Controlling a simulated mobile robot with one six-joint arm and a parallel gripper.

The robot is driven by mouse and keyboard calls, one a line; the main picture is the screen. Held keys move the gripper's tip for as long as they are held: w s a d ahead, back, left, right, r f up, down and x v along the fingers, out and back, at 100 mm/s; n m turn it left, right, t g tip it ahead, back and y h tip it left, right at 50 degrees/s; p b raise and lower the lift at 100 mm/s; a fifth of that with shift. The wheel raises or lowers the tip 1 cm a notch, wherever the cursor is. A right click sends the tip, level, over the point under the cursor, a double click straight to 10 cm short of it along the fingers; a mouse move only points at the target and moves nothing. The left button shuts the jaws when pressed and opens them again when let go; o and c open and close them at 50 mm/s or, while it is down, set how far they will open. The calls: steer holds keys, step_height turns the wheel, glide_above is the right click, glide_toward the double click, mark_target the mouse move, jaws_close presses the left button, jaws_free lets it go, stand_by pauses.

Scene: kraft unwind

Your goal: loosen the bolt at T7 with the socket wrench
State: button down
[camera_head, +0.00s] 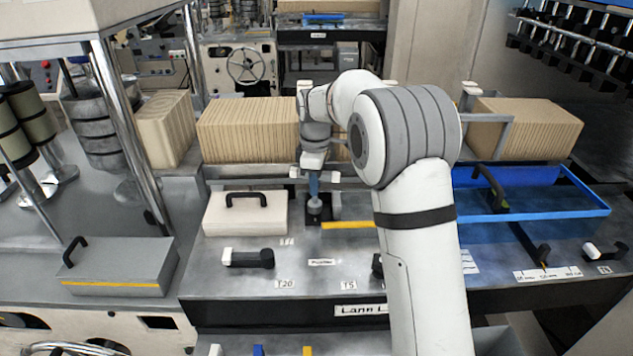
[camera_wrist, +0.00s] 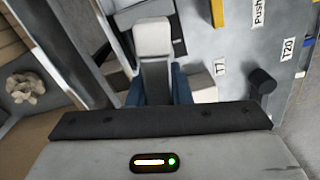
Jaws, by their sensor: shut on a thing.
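My gripper (camera_head: 314,171) points down over the left middle of the grey machine bench in the head view. It is shut on the socket wrench (camera_head: 314,186), whose blue shaft hangs below the jaws and ends in a grey round head. The wrench looks upright, with its head at a dark square opening (camera_head: 338,207) in the bench top. I cannot tell whether it touches a bolt; the bolt is hidden. The T7 label (camera_wrist: 221,68) shows in the wrist view, right of the jaws.
A cream box with a black handle (camera_head: 246,214) stands left of the wrench. A yellow strip (camera_head: 350,225) lies to its right. A black handle (camera_head: 248,258) is in front, near the T20 label (camera_head: 285,284). Cream ribbed blocks (camera_head: 247,130) stand behind. A blue tray (camera_head: 540,216) is at right.

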steer(key=shift+n, duration=0.4)
steer(key=shift+n, duration=1)
steer(key=shift+r+n+p, duration=0.1)
steer(key=shift+n+p, duration=0.2)
steer(key=shift+n, duration=0.9)
steer(key=shift+n, duration=1.1)
